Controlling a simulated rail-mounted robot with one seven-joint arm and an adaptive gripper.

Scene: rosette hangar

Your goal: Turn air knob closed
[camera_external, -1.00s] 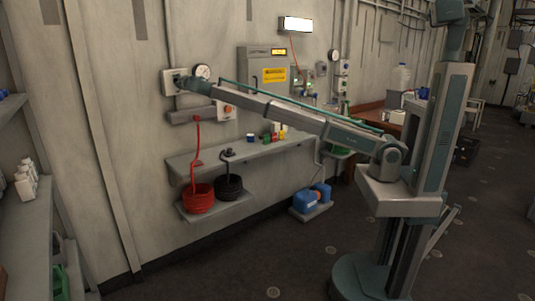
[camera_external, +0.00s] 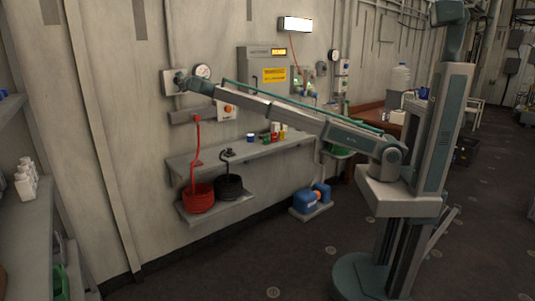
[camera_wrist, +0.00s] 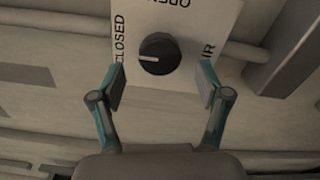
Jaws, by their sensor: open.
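The black round air knob (camera_wrist: 160,54) sits on a white wall plate (camera_wrist: 209,16) in the wrist view. Its white pointer line points left, toward the word CLOSED. OPEN is printed upside down above the knob, and AIR is at the right. My gripper (camera_wrist: 162,83) is open, its two fingers apart below and to either side of the knob, with nothing between the tips. In the external view, my gripper (camera_external: 181,79) is at the wall plate (camera_external: 168,87); the knob is hidden there.
A round gauge (camera_external: 203,72) is just right of the plate. A box with an orange button (camera_external: 228,109) and a red hose (camera_external: 196,135) are below. A wall shelf (camera_external: 215,156) holds small containers. Pipes (camera_wrist: 60,22) run along the wall beside the plate.

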